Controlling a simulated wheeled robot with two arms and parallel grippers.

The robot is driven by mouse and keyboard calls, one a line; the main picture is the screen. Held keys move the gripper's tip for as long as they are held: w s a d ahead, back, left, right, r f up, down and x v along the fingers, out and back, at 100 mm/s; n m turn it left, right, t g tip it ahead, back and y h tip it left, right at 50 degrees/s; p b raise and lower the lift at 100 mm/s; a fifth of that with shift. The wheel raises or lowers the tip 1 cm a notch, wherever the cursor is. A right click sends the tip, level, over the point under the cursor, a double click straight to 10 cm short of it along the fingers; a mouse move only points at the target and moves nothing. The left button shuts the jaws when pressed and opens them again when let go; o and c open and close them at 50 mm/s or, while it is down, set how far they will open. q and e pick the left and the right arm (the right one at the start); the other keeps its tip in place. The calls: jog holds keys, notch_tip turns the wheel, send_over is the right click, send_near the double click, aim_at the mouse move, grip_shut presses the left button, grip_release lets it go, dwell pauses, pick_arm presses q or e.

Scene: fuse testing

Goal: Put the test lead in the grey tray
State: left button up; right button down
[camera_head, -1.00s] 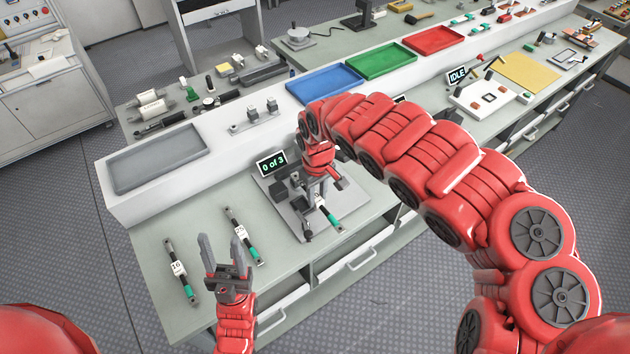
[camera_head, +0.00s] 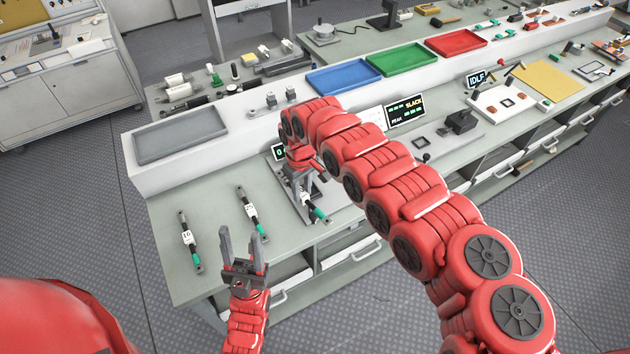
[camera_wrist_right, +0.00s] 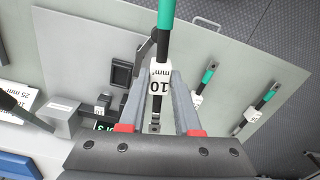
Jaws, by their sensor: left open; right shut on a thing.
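A test lead (camera_head: 316,211) with a green end and a white label is in my right gripper (camera_head: 304,195), above the plate of the test fixture. In the right wrist view, this lead (camera_wrist_right: 161,75) reads "10 mm²" and lies between the fingers of my right gripper (camera_wrist_right: 160,88). I cannot tell whether it touches the fixture. The grey tray (camera_head: 181,142) is empty, on the raised white ledge at the left. My left gripper (camera_head: 241,242) is open and empty, near the front of the bench.
Two other leads, one labelled 16 (camera_head: 187,237) and one labelled 25 (camera_head: 251,211), lie on the bench at left. Blue (camera_head: 343,77), green (camera_head: 402,58) and red (camera_head: 456,42) trays stand along the ledge. A small metal holder (camera_head: 272,101) stands between the grey and blue trays.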

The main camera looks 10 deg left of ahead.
jog(key=shift+w+a, duration=0.35)
jog(key=shift+a, duration=0.4)
jog(key=shift+w+a, duration=0.1)
jog(key=shift+w, duration=0.45)
